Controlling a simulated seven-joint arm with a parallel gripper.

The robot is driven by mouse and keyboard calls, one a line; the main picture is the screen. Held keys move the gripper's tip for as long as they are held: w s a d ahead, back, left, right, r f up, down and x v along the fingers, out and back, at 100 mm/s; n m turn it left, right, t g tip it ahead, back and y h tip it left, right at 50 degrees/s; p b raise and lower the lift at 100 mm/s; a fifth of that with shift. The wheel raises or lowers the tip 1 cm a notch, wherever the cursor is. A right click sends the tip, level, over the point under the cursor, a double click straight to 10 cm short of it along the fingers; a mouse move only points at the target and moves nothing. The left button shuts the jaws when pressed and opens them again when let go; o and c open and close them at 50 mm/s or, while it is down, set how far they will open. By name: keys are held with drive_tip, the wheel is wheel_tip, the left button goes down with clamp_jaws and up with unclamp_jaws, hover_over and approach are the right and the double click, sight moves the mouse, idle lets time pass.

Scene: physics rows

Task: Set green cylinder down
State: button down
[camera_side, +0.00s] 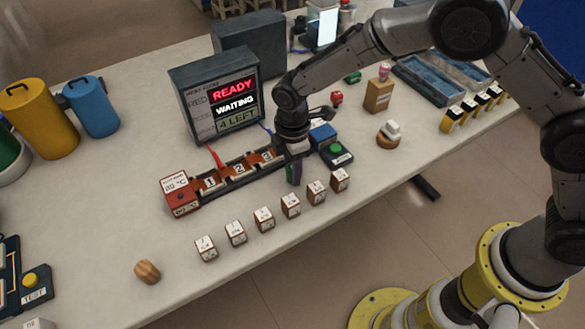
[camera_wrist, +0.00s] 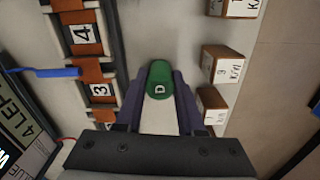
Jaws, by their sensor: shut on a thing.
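The cylinder is mostly hidden there by the fingers. I cannot tell whether it touches the table. The rack also shows at the left of the wrist view (camera_wrist: 108,60).
Several small labelled blocks (camera_side: 264,219) stand in a row in front of the rack. A box with a green button (camera_side: 338,154) is close to the right of my gripper. A display (camera_side: 217,93) stands behind the rack. The table's front left holds a wooden barrel-shaped piece (camera_side: 147,272).

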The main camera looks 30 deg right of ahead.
sight(289, 168)
drive_tip(key=shift+f, duration=0.3)
drive_tip(key=c, duration=0.5)
unclamp_jaws()
drive_tip(key=r, duration=0.9)
drive_tip(key=a+r, duration=0.1)
drive_tip(key=r, duration=0.3)
drive_tip(key=shift+r, duration=0.4)
drive_tip(key=shift+d+r, duration=0.1)
